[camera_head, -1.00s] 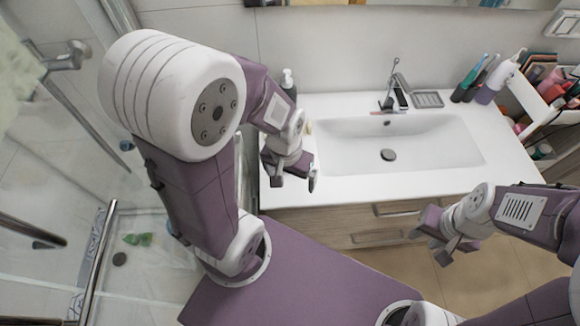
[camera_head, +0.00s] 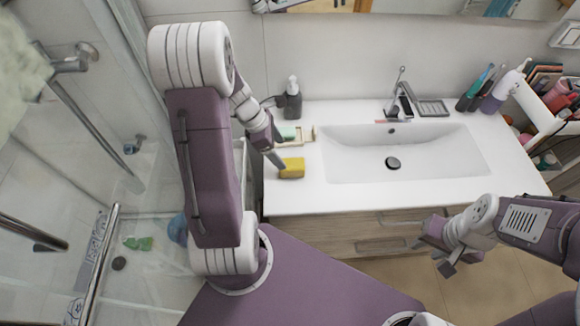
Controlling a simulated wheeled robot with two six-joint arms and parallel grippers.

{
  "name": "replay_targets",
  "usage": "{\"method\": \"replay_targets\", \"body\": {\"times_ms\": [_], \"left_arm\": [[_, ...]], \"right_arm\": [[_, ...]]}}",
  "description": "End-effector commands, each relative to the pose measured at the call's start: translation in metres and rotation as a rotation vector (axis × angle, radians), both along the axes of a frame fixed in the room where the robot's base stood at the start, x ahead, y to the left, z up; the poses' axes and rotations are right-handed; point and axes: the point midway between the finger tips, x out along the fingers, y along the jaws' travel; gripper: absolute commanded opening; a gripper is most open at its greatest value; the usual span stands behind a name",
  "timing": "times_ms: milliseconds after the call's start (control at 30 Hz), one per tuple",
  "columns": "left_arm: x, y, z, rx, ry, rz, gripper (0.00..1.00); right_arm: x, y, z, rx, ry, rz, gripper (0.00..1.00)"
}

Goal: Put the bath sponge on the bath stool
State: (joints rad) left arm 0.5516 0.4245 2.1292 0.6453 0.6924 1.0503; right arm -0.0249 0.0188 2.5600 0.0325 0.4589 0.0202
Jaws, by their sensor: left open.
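A yellow sponge (camera_head: 292,168) lies on the white counter, left of the sink basin. My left gripper (camera_head: 277,152) is open at the sponge's upper left, with a fingertip close to it. I cannot tell whether they touch. My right gripper (camera_head: 440,254) looks open and empty in front of the cabinet, right of the middle. No bath stool is clearly in view. A blue object (camera_head: 178,229) low on the left is partly hidden by my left arm, and I cannot tell what it is.
A soap dish with a green bar (camera_head: 289,133) and a dark pump bottle (camera_head: 292,100) stand behind the sponge. The sink basin (camera_head: 430,150) is to the right. A glass shower area with metal rails (camera_head: 98,262) fills the left side.

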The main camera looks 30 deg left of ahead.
Motion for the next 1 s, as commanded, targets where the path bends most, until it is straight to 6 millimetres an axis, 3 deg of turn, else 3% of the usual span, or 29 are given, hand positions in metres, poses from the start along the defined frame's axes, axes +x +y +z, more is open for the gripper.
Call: {"method": "replay_targets", "body": {"times_ms": [133, 367, 600, 867, 900, 1000], "left_arm": [[0.004, -0.010, -0.024, -0.002, 0.005, -0.005, 0.75], [0.007, -0.013, -0.035, 0.000, 0.002, -0.005, 0.75], [0.016, -0.027, -0.074, -0.001, 0.003, -0.007, 0.75], [0.018, -0.029, -0.079, 0.003, 0.002, -0.005, 0.75], [0.018, -0.029, -0.079, 0.003, 0.002, -0.005, 0.73], [0.018, -0.029, -0.079, 0.002, 0.001, -0.005, 0.45]], "right_arm": [[0.000, 0.000, -0.004, 0.000, 0.000, 0.000, 0.36], [0.000, 0.000, -0.005, 0.000, 0.000, 0.000, 0.36], [0.000, 0.000, -0.012, 0.000, 0.000, 0.000, 0.36], [0.000, 0.000, -0.012, 0.000, 0.000, 0.000, 0.36], [0.000, 0.000, -0.012, 0.000, 0.000, 0.000, 0.36], [0.000, 0.000, -0.012, 0.000, 0.000, 0.000, 0.36]]}}
